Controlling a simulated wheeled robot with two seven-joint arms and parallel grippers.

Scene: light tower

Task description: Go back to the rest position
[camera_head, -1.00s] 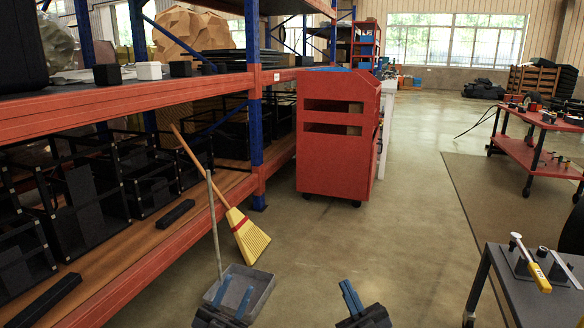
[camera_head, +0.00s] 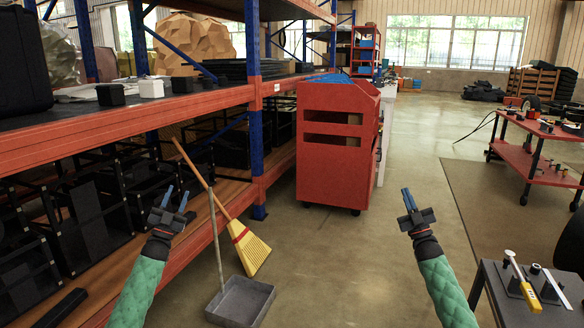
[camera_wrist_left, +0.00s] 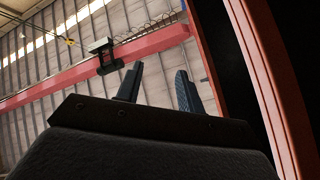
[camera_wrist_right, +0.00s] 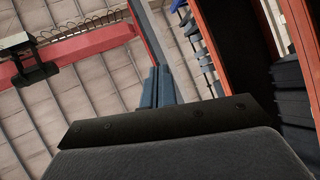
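My left gripper (camera_head: 176,199) is raised at the left of the head view, in front of the shelf rack. Its two blue-grey fingers stand apart with nothing between them, as the left wrist view (camera_wrist_left: 158,86) also shows. My right gripper (camera_head: 408,198) is raised right of centre, over the open floor. Its fingers lie close together with nothing held, as the right wrist view (camera_wrist_right: 161,86) also shows. Both green-sleeved forearms come up from the bottom edge, with the fingers pointing upward.
A red-orange shelf rack (camera_head: 205,102) runs along the left. A broom (camera_head: 248,248) and a dustpan (camera_head: 240,302) stand before it. A red cabinet (camera_head: 335,170) is ahead. A grey table (camera_head: 545,308) with tools is at lower right, a red cart (camera_head: 540,152) beyond. The floor between is clear.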

